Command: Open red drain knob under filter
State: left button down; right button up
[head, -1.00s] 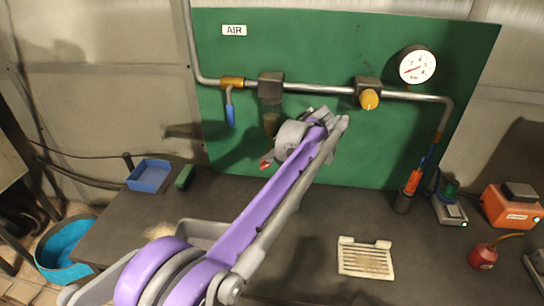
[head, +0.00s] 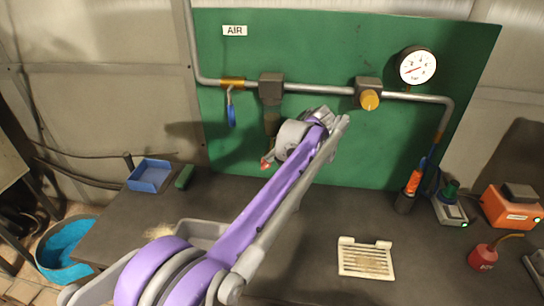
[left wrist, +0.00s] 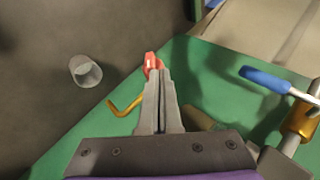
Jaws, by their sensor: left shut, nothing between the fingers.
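The red drain knob (head: 265,164) shows as a small red shape below the filter bowl (head: 271,122), which hangs under a grey filter block (head: 271,86) on the pipe. In the left wrist view the red knob (left wrist: 151,63) is just beyond the tips of my left gripper (left wrist: 158,77), partly hidden by them. The fingers are shut together with nothing between them. I cannot tell whether they touch the knob. In the head view my purple left arm reaches up to the filter, and its wrist covers much of the hand. My right gripper is not in view.
A blue-handled valve (head: 231,115) hangs left of the filter; a yellow regulator knob (head: 369,99) is at right. On the bench are a blue tray (head: 150,176) and a slotted cream plate (head: 366,259). The wrist view shows a clear cup (left wrist: 85,71) and brass bent tube (left wrist: 125,107).

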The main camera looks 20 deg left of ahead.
pick_arm(q)
jog(key=shift+w+a+r+p, duration=0.1)
jog(key=shift+r+p, duration=0.3)
jog(key=shift+r, duration=0.45)
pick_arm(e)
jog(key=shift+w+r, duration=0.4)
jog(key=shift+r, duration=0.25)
